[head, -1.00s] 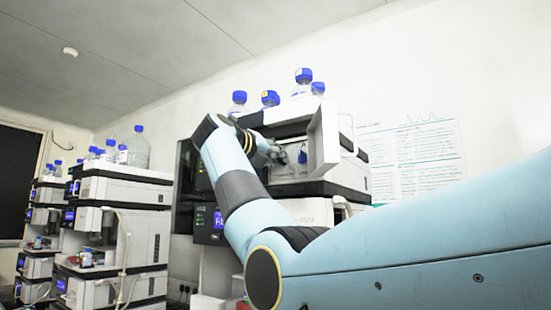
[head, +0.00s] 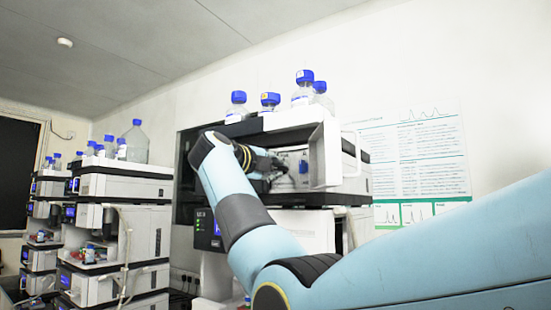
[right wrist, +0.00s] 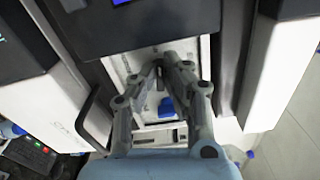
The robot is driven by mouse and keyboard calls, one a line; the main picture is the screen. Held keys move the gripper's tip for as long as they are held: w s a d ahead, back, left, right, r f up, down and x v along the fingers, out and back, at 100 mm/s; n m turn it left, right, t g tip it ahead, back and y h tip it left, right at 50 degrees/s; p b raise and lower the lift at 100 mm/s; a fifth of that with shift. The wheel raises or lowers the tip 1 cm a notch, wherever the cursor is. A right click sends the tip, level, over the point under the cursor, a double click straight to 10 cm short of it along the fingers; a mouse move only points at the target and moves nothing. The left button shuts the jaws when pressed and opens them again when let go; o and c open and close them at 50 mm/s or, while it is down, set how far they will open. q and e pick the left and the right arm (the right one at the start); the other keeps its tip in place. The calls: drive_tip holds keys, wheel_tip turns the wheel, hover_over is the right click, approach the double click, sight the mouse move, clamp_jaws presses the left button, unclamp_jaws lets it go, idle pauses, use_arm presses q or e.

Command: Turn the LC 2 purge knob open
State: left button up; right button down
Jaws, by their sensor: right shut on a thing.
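My right gripper (head: 280,165) reaches into the open front of the middle instrument stack (head: 305,222), between its dark frame and an open white door (head: 325,155). In the right wrist view, my right gripper (right wrist: 169,62) has its fingertips close together at the pale panel (right wrist: 145,58) inside the bay. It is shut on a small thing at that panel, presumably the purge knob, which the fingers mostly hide. I cannot see which way the knob is turned. The unit label beside a lit screen is too small to read surely. My left gripper is not in view.
Blue-capped bottles (head: 302,90) stand on top of the stack. Another stack (head: 120,235) stands to the left. In the right wrist view, a blue part (right wrist: 166,107) shows between the finger links, and white housings (right wrist: 180,20) flank the bay closely.

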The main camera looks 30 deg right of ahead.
drive_tip(key=shift+n+p, duration=0.9)
drive_tip(key=shift+n, duration=0.1)
drive_tip(key=shift+f, duration=0.1)
drive_tip(key=c, duration=1.4)
unclamp_jaws()
drive_tip(key=shift+w, duration=0.1)
drive_tip(key=shift+a, duration=0.15)
drive_tip(key=v, duration=1.2)
drive_tip(key=shift+f, duration=0.1)
